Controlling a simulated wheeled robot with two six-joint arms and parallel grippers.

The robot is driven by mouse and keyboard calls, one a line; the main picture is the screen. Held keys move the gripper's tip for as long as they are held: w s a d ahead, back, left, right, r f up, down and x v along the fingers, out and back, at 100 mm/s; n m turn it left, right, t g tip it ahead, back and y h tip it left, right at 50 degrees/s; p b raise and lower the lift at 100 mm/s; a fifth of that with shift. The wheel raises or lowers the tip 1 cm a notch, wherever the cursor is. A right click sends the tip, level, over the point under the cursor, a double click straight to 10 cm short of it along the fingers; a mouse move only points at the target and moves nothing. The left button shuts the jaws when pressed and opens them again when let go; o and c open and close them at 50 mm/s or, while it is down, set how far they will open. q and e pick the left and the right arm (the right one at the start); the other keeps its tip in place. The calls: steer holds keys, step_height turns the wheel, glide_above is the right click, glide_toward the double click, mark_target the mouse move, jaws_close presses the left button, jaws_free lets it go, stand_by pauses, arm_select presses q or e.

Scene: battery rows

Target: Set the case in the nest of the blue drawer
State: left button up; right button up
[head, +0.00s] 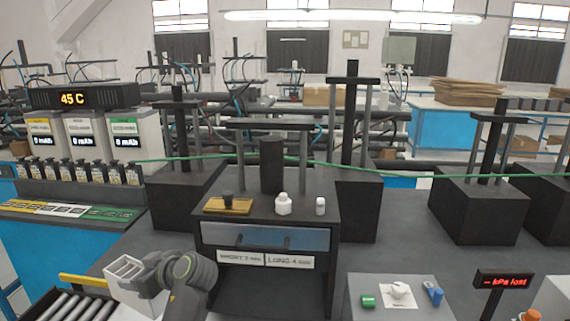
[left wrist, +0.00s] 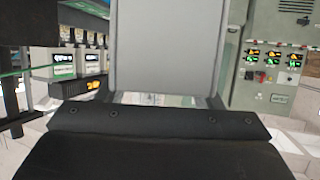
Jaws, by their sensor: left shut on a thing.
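My left gripper (head: 148,272) is low at the left of the head view, shut on a pale, box-like case (head: 125,268) with an open or slotted top. The case is off to the left of the black press cabinet and apart from it. In the left wrist view a large grey face (left wrist: 165,45), probably the case, stands close in front of the dark gripper body. The blue drawer (head: 262,236) is in the cabinet's front, with dark handles, and looks shut. Its nest is hidden. My right gripper is not in view.
On the cabinet top sit a yellow plate (head: 228,206), a white bottle (head: 283,205) and a small white jar (head: 320,206). A roller conveyor (head: 75,306) is at lower left. A grey stand (head: 395,282) with small items is at lower right. A green line crosses behind.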

arm_select(q)
steer(key=s+d+r+m+t+h, duration=0.4)
steer(key=s+d+m+h, duration=0.1)
steer(key=d+m+h, duration=0.1)
steer(key=s+d+r+m+t+h+b, duration=0.1)
steer(key=s+d+r+m+t+h, duration=0.3)
steer(key=s+d+r+m+h, duration=0.1)
steer(key=d+m+h, duration=0.1)
steer(key=d+m, duration=0.1)
steer(key=d, duration=0.1)
